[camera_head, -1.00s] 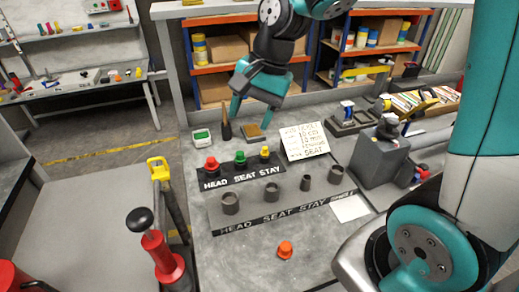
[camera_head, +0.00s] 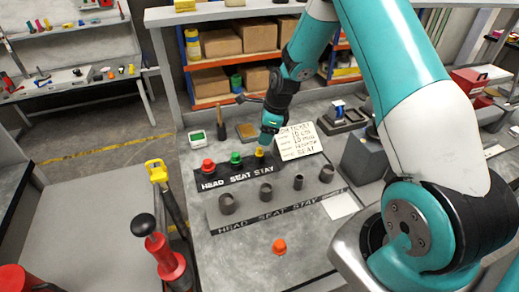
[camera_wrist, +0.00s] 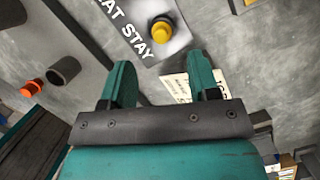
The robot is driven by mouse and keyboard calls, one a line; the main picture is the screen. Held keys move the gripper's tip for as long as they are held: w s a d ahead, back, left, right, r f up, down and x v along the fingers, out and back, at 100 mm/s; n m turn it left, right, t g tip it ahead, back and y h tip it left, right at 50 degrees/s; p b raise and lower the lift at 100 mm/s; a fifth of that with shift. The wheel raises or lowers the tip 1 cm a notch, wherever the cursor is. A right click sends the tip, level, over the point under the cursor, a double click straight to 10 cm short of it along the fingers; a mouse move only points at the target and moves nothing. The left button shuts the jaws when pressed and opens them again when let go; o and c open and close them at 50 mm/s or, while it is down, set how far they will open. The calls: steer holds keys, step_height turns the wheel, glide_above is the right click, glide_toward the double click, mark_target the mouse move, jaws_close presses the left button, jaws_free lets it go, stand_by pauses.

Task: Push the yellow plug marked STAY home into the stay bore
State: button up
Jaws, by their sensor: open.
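The yellow plug (camera_head: 259,152) stands upright on the black plug rack (camera_head: 222,178), at the right end above the word STAY. In the wrist view the yellow plug (camera_wrist: 161,30) lies just beyond my fingertips, between their lines. My gripper (camera_wrist: 162,72) is open and empty, its two teal fingers apart. In the head view my gripper (camera_head: 270,138) is close above and beside the yellow plug. The bore block (camera_head: 290,207) lies in front of the rack, with several dark tubular bores and labels HEAD, SEAT, STAY along its front. The stay bore (camera_head: 298,182) looks narrow and empty.
A red plug (camera_head: 208,166) and a green plug (camera_head: 236,158) stand left of the yellow one on the rack. An orange piece (camera_head: 279,247) lies on the bench in front. The front bench area is otherwise clear.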

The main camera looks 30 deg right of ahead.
mark_target(259, 148)
steer(key=shift+p+x, duration=1.55)
steer(key=shift+x, duration=2.05)
steer(key=c, duration=1)
